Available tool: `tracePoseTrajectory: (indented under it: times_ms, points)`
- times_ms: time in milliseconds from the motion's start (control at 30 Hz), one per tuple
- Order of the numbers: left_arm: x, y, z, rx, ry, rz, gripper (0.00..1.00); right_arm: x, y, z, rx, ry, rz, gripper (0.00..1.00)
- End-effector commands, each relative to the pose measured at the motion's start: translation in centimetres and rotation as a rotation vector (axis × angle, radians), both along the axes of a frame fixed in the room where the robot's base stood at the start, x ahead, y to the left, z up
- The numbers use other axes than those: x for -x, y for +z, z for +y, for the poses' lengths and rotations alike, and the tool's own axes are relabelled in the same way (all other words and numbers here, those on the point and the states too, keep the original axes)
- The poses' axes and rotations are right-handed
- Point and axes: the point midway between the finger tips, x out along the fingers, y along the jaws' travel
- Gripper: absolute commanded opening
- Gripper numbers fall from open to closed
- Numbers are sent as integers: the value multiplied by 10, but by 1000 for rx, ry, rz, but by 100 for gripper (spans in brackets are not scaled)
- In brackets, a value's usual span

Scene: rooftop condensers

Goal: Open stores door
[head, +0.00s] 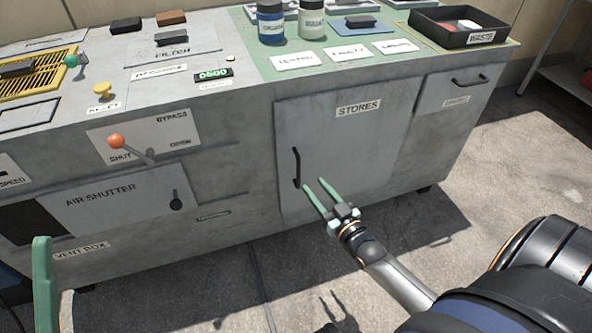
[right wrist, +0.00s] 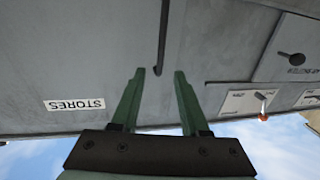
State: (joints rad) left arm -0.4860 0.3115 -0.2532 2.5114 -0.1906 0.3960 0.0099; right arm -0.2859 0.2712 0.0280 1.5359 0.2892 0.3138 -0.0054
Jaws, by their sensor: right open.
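The stores door (head: 345,150) is a grey panel with a STORES label, shut flush in the cabinet front. Its dark vertical bar handle (head: 296,168) is near the door's left edge. My right gripper (head: 314,184) is open, its green fingers pointing at the door by the handle's lower end. In the right wrist view, the handle (right wrist: 163,35) ends between the fingertips of the right gripper (right wrist: 160,72); I cannot tell whether they touch. A green finger of my left gripper (head: 42,280) shows at lower left; its opening is not clear.
A drawer (head: 455,92) with a dark handle sits right of the door. An orange-knobbed bypass lever (head: 117,141) and the air shutter panel (head: 100,203) are to the left. Bottles and a black waste tray (head: 440,30) stand on top. The floor before the door is clear.

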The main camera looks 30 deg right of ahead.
Motion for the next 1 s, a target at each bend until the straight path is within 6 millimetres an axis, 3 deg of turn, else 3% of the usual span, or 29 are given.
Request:
tracePoseTrajectory:
  times_ms: [200, 433, 600, 900, 1000]
  points:
    - [-1, -26, -3, -16, 7, 8, 50, -48, -3, -2, 0, 1, -4, 45]
    - [-2, -42, -4, -29, 13, 14, 50, -81, -3, -3, 0, 1, -1, 45]
    - [-3, -46, -5, -36, 16, 14, 50, -92, -2, -3, 0, 1, 2, 45]
    - [-3, -46, -6, -37, 16, 15, 50, -94, -1, -3, 0, 1, 3, 45]
    - [-2, -46, -6, -37, 15, 15, 50, -93, -1, -3, 0, 1, 2, 34]
